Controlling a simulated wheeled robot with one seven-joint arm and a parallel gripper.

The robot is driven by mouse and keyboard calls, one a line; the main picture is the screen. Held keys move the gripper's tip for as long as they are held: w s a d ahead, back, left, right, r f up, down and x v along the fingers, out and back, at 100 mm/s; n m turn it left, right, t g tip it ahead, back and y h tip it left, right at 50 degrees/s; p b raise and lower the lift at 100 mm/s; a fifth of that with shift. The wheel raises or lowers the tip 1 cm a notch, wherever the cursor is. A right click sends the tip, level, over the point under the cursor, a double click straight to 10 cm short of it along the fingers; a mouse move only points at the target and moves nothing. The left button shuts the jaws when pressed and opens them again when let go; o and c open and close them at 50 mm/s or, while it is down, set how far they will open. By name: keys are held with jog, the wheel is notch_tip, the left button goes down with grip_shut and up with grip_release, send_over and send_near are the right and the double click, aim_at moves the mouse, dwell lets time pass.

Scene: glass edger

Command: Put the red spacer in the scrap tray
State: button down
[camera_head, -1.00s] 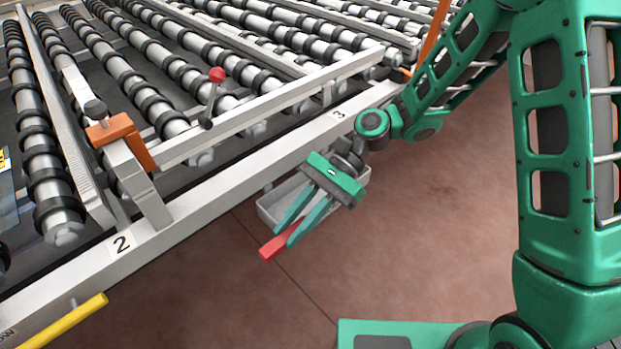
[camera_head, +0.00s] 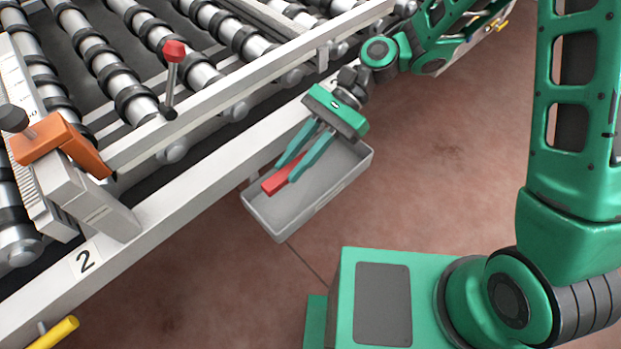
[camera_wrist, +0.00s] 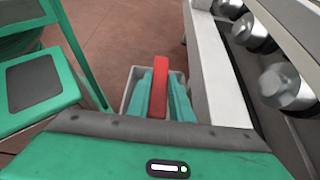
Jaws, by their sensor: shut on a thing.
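The red spacer (camera_head: 277,180) is a small red bar between the teal fingers of my gripper (camera_head: 282,175). My gripper is shut on it. In the head view the spacer appears over the inside of the grey scrap tray (camera_head: 358,178), toward its left end. In the wrist view the spacer (camera_wrist: 160,85) stands out between the fingertips, with the tray's rim (camera_wrist: 126,88) behind it. The tray hangs beside the machine's front rail. The gap between spacer and tray floor cannot be told. My gripper and wrist hide the tray's upper end.
The white front rail (camera_head: 195,205) with label 2 runs along the tray's left side. Rollers (camera_head: 110,72), an orange clamp (camera_head: 62,147) and a red-knobbed lever (camera_head: 173,75) lie beyond it. A yellow bar (camera_head: 52,335) is at lower left. The floor right of the tray is clear.

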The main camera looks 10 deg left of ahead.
aim_at(297, 194)
notch_tip(297, 194, down, 10)
jog(key=shift+s+a+f, duration=0.1)
jog(key=c, duration=1.6)
grip_release()
jog(key=v, duration=1.1)
jog(key=shift+w+d+r, duration=0.3)
jog(key=shift+w+r, duration=0.05)
